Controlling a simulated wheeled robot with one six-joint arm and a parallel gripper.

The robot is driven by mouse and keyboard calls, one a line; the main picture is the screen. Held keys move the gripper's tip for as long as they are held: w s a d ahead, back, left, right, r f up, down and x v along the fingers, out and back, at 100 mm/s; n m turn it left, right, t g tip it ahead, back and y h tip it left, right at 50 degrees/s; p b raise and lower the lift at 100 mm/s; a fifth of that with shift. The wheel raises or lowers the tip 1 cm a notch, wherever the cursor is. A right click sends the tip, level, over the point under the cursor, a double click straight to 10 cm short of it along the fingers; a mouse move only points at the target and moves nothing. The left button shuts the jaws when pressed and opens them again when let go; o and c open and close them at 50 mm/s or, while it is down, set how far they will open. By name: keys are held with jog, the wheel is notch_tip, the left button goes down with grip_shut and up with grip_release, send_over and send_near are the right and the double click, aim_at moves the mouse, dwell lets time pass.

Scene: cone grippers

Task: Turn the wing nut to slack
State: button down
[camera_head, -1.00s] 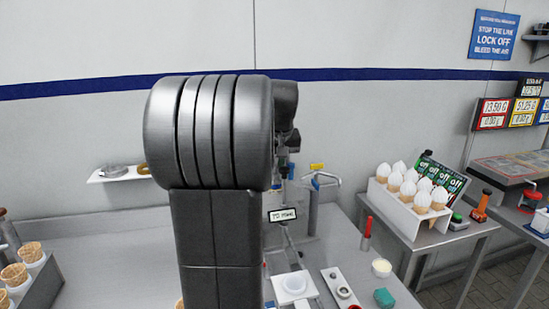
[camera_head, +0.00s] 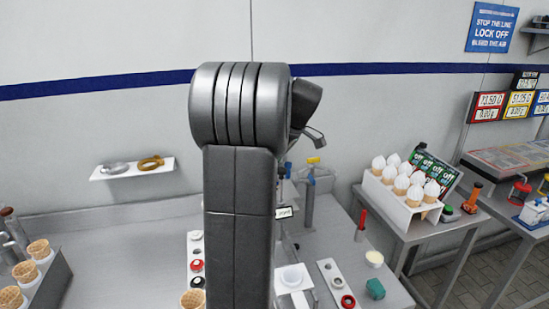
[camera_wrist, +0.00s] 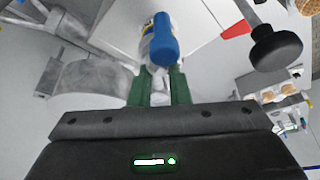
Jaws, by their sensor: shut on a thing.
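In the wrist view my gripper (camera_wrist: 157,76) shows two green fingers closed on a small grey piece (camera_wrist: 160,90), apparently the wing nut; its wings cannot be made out. A blue rounded cap or knob (camera_wrist: 164,42) on a pale body stands just beyond the fingertips. In the head view my arm hides the gripper and the nut. A grey-blue post with a yellow top (camera_head: 313,161) shows just right of my arm, with a small white tag (camera_head: 284,212) below it.
A dark round knob (camera_wrist: 276,48) is near the gripper at right. On the bench are a white cup plate (camera_head: 292,279), a strip of round parts (camera_head: 337,285) and a red-handled tool (camera_head: 361,223). A cone rack (camera_head: 405,195) stands right; a wall shelf (camera_head: 132,168) hangs left.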

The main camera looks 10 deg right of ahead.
jog(key=shift+w+n+g+y+p, duration=0.15)
jog(key=shift+n+g+y+p, duration=0.25)
jog(key=shift+n, duration=1.2)
jog(key=c, duration=1.6)
grip_release()
jog(key=shift+c, duration=0.2)
jog(key=v, duration=1.3)
jog(key=shift+w+r+b, duration=0.2)
jog(key=shift+r+b, duration=0.1)
jog(key=shift+r, duration=0.1)
jog(key=shift+d, duration=0.15)
jog(key=x, duration=0.9)
jog(key=p+x, duration=0.1)
jog(key=x, duration=0.4)
jog(key=shift+s+d, duration=0.1)
jog(key=shift+s, duration=0.2)
